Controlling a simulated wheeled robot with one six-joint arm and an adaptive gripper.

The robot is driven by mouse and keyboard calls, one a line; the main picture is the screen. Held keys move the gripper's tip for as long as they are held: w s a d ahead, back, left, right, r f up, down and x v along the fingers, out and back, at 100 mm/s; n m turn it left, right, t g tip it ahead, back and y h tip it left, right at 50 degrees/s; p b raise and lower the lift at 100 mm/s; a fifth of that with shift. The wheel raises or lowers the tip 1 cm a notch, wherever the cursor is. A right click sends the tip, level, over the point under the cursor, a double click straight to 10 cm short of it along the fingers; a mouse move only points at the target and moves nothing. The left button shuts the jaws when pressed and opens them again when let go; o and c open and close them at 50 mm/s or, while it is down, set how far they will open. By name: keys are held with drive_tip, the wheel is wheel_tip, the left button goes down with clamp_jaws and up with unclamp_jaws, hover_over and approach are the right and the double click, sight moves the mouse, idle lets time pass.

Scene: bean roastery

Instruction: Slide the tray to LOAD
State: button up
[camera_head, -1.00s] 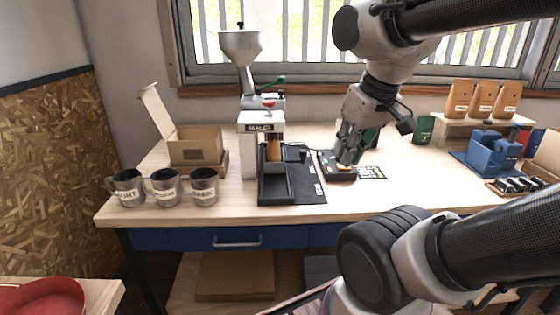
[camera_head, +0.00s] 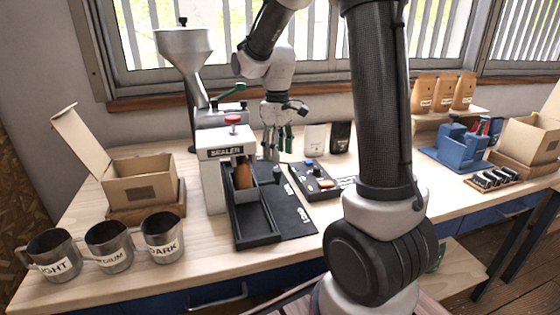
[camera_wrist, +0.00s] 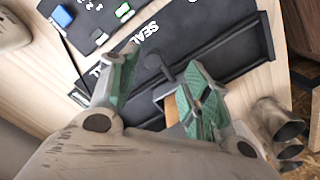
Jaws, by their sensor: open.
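An orange-brown bag (camera_head: 244,176) stands at the tray's rear end, under the sealer head. The tray's black knob (camera_head: 276,174) is beside the SEAL label, with the LOAD label nearer the front edge. My gripper (camera_head: 278,148) is open and empty, with green fingertips pointing down above the knob. In the wrist view the knob (camera_wrist: 153,62) shows between the spread fingers; whether they touch it is unclear.
A control box (camera_head: 313,181) with coloured buttons stands right of the mat. Labelled metal mugs (camera_head: 108,246) and an open cardboard box (camera_head: 138,182) are on the left. Bare tabletop lies left of the tray.

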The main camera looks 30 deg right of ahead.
sight(277, 170)
drive_tip(key=shift+w+d+r+n, duration=0.1)
drive_tip(key=shift+w+r+n, duration=0.25)
drive_tip(key=shift+w, duration=0.2)
drive_tip(key=shift+n, duration=0.35)
wheel_tip(277, 170, down, 8)
drive_tip(key=shift+r, duration=0.1)
drive_tip(key=shift+s, duration=0.1)
clamp_jaws()
